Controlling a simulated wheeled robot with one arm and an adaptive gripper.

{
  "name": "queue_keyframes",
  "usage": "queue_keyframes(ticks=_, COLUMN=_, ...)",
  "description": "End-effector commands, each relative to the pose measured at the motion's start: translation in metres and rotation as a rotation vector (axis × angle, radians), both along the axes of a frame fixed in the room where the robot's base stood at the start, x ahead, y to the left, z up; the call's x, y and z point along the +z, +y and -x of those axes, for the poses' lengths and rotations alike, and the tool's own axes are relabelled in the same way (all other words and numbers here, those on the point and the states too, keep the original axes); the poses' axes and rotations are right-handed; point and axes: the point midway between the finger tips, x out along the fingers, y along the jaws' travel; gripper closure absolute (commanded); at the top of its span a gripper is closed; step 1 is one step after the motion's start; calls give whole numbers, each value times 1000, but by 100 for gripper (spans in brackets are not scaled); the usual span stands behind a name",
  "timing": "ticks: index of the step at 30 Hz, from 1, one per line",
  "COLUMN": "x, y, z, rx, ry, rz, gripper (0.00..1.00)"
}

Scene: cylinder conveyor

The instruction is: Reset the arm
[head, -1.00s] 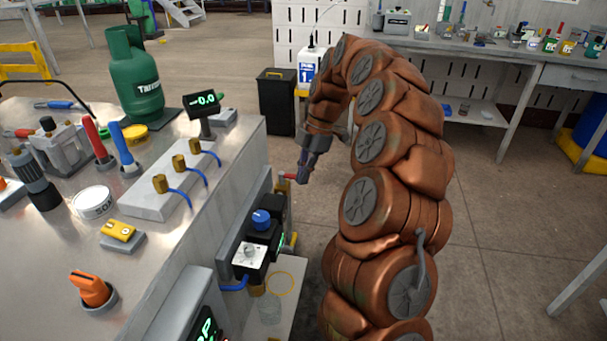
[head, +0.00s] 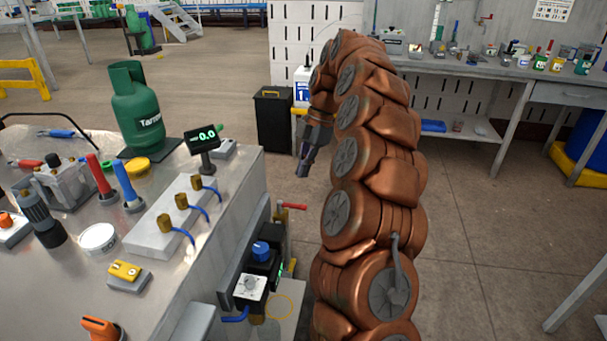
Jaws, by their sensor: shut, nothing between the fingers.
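My brown, segmented arm rises at the right of centre in the head view and curls over at the top. My gripper (head: 302,171) hangs from its end and points down. Its grey fingers look shut and hold nothing. It hangs in the open, apart from the red-handled valve (head: 291,206) on the bench's side, which is below it in the picture.
The metal bench (head: 238,185) at left holds a green cylinder (head: 137,105) on a scale with a display (head: 202,137). A black bin (head: 274,120) stands behind my gripper. A back workbench (head: 480,68) carries bottles. Floor at right is clear.

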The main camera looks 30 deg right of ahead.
Motion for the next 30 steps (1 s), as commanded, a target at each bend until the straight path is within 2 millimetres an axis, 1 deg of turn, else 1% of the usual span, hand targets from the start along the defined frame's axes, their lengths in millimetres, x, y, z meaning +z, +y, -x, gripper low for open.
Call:
queue_keyframes(ticks=2, x=4, y=0, z=-1, rx=0, ry=1, rz=-1, gripper=100)
queue_keyframes(ticks=23, x=4, y=0, z=0, rx=1, ry=3, rz=-2, gripper=100)
queue_keyframes(ticks=26, x=13, y=10, z=4, rx=-16, ry=10, rz=-1, gripper=100)
queue_keyframes(ticks=30, x=26, y=30, z=13, rx=-59, ry=40, rz=3, gripper=100)
